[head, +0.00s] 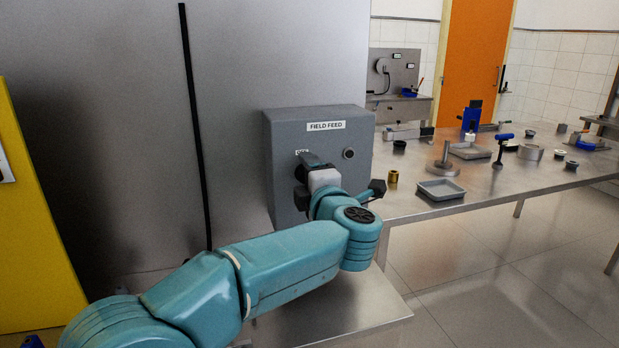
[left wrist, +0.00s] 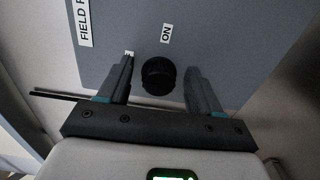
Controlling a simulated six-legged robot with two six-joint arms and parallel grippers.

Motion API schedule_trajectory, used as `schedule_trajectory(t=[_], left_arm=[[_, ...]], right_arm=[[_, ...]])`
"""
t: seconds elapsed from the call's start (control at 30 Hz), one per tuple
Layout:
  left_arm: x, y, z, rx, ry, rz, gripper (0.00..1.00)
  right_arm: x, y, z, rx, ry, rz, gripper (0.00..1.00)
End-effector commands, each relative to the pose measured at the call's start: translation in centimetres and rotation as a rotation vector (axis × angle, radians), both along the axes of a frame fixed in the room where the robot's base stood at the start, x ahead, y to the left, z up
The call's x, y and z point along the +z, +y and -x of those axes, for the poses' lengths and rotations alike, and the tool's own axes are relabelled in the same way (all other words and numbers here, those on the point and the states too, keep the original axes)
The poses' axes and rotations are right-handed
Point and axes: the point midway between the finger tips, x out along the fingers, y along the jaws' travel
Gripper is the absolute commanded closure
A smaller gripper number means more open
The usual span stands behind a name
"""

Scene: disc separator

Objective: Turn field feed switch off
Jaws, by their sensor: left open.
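The grey field feed box (head: 275,165) stands against the metal panel, with a "FIELD FEED" label (head: 325,126) on its face. In the left wrist view the black round switch knob (left wrist: 158,76) sits between the two fingers of my left gripper (left wrist: 159,66), with gaps on both sides. An "ON" label (left wrist: 166,33) is beside the knob; another small label is partly covered by a fingertip. In the head view my left gripper (head: 310,168) is at the box face and hides the knob. The knob's pointer direction is not clear. My right gripper is not in view.
A small round fitting (head: 349,153) is on the box face, right of my gripper. A steel table (head: 520,178) to the right holds a grey tray (head: 440,189), a brass cup (head: 393,176) and other small items. A black rod (head: 193,120) runs down the panel at left.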

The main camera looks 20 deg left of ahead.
Motion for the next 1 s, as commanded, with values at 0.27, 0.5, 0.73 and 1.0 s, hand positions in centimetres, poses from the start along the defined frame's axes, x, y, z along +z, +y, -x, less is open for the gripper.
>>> schedule_trajectory(t=[0.27, 0.5, 0.73, 1.0], left_arm=[[-0.1, -2.8, 3.9, -0.007, -0.001, 0.000, 0.36], [-0.1, -6.4, 9.2, -0.007, -0.001, -0.001, 0.36], [0.0, -8.6, 12.5, -0.005, 0.000, 0.001, 0.36], [0.0, -9.2, 13.5, -0.002, 0.001, 0.001, 0.36]], right_arm=[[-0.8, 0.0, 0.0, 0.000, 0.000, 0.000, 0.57], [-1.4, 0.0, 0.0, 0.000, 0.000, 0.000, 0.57], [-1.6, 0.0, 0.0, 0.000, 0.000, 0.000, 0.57], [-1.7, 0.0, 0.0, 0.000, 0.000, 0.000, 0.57]])
